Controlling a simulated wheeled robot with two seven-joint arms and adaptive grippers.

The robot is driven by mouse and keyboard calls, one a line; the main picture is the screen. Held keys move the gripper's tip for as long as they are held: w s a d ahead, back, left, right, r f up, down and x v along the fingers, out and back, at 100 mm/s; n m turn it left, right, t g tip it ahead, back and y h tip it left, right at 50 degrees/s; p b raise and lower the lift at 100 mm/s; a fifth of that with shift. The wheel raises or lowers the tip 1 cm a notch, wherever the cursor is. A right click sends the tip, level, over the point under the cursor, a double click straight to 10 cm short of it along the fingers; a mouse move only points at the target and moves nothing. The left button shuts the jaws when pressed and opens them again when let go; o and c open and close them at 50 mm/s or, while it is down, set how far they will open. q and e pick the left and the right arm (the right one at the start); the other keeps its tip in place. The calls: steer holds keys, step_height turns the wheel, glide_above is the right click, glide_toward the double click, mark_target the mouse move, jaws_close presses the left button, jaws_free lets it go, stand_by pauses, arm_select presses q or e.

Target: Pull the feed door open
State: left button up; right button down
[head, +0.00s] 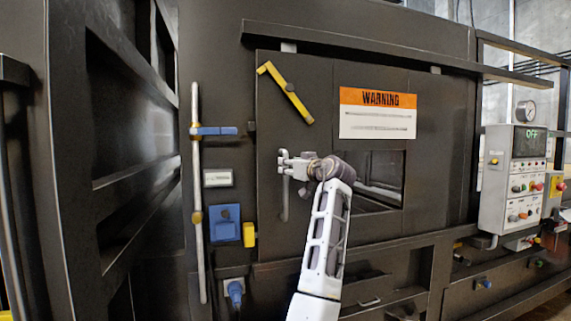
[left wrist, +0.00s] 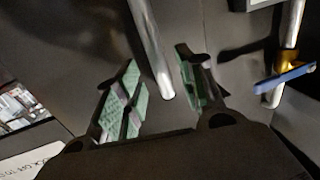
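The feed door (head: 300,228) is a dark panel with an orange and white warning sign (head: 377,113) and a window (head: 385,168). It looks closed. Its handle (head: 284,205) is a vertical metal bar near the left edge; it also shows in the left wrist view (left wrist: 152,50). A yellow latch lever (head: 285,92) slants above the handle. My left gripper (head: 284,165) is at the handle's upper part. In the left wrist view its green-padded fingers (left wrist: 157,82) are open, with the bar between them and gaps on both sides. My right gripper is not in view.
A long vertical rod (head: 197,260) with a blue clamp (head: 213,131) stands left of the door. A blue box (head: 225,224) and a yellow block (head: 249,235) sit near the door's left edge. A control panel (head: 507,190) stands at right. A rail (head: 350,45) runs above the door.

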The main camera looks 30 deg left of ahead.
arm_select(q)
steer(key=x, duration=0.3)
steer(key=shift+w+a+p, duration=0.15)
steer(key=shift+a+p, duration=0.2)
steer(key=shift+p, duration=0.05)
steer(key=shift+c, duration=0.4)
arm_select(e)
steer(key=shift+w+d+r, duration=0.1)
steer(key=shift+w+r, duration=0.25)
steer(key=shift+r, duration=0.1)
arm_select(q)
steer(key=c, duration=0.7)
jaws_close()
